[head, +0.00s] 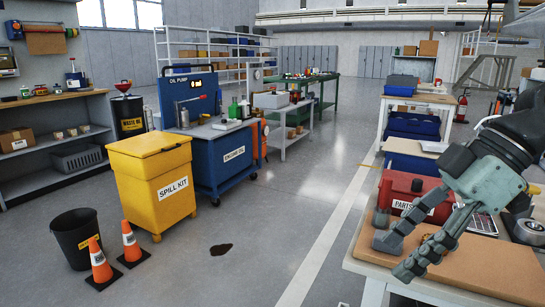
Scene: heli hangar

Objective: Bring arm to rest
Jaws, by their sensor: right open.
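My right gripper (396,257) is at the right of the head view, its two grey fingers apart and pointing down and to the left. Nothing shows between the fingers. It is over the near left part of a workbench with a brown mat (485,265), in front of a red box labelled PARTS (405,192). I cannot tell whether the fingertips touch the mat. The right arm comes in from the right edge. My left gripper does not show.
A round metal part (529,231) lies on the bench at right. Blue bins (412,125) stand behind the red box.

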